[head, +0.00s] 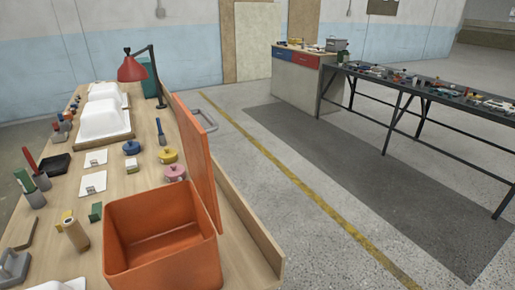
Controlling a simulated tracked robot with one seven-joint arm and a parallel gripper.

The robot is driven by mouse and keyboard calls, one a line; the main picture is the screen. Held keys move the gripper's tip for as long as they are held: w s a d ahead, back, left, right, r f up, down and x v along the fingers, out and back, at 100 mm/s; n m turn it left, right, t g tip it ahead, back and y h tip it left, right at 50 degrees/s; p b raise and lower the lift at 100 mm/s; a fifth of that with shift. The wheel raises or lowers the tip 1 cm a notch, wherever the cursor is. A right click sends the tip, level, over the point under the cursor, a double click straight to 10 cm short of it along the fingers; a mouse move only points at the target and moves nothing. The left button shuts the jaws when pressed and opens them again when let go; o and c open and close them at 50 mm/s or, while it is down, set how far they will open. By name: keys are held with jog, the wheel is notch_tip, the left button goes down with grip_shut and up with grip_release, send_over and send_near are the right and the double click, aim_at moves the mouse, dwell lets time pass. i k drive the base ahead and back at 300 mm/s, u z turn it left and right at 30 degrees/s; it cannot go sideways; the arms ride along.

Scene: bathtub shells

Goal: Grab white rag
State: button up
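Two flat white squares lie on the wooden bench top, a far one (88,162) and a near one (86,187). Each has a small object on it. They look like cloths or cards, and I cannot tell for sure whether either is the white rag. Both lie left of the blue and pink round tins, behind the orange bin. My gripper is not in view.
An open orange bin (199,262) stands at the bench's (150,107) front right, with an upright orange panel (192,140) behind it. White tub shells (101,117), a red lamp (132,68), tins and tools crowd the bench.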

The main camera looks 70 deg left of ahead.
aim_at(131, 164)
jog(key=z, duration=0.1)
jog(key=i, duration=1.95)
jog(key=u, duration=2.45)
jog(key=i, duration=0.15)
jog(key=u, duration=2.15)
jog(key=i, duration=0.7)
jog(key=u, duration=0.15)
